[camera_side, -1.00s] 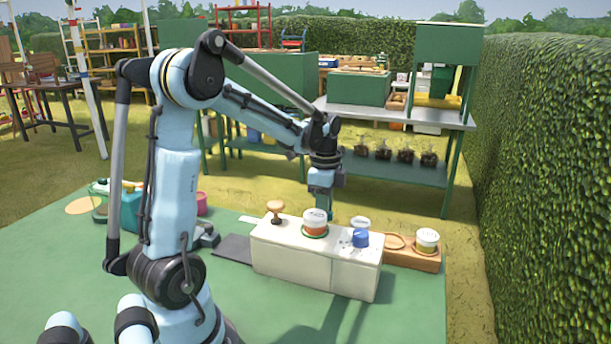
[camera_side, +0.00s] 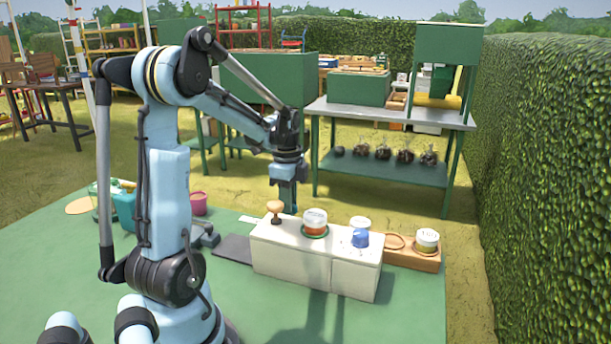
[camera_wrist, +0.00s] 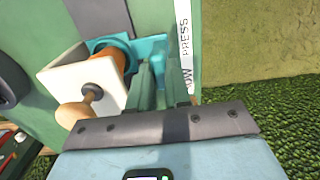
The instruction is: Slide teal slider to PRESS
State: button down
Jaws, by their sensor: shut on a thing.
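The teal slider (camera_wrist: 152,50) shows in the wrist view at and between my fingertips, partly hidden by them. My gripper (camera_wrist: 160,75) is shut on it. Beside it runs a white label strip (camera_wrist: 185,45) with PRESS towards the top and a word ending in "OW" nearer my gripper, partly covered. In the side view my gripper (camera_side: 288,207) is down behind the white box (camera_side: 290,255), near the wooden knob (camera_side: 275,207). The slider and my fingertips are hidden there by the box.
On the box stand an orange jar with a white lid (camera_side: 315,218) and a blue knob (camera_side: 360,238). A wooden tray (camera_side: 405,256) with another jar (camera_side: 427,238) lies right of it. A dark plate (camera_side: 233,249) lies left. The green mat is open in front.

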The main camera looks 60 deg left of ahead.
jog(key=c, duration=1.1)
grip_release()
jog(key=shift+o, duration=0.2)
notch_tip(320, 180, up, 12)
jog(key=d+f+n+t, duration=0.3)
jog(key=d+n, duration=0.1)
jog(key=d, duration=0.8)
jog(key=w+d+f+n+t, duration=0.1)
jog(key=d+f+n+t, duration=0.3)
jog(key=d, duration=0.9)
jog(key=shift+d+n, duration=0.3)
jog(key=shift+n, duration=0.2)
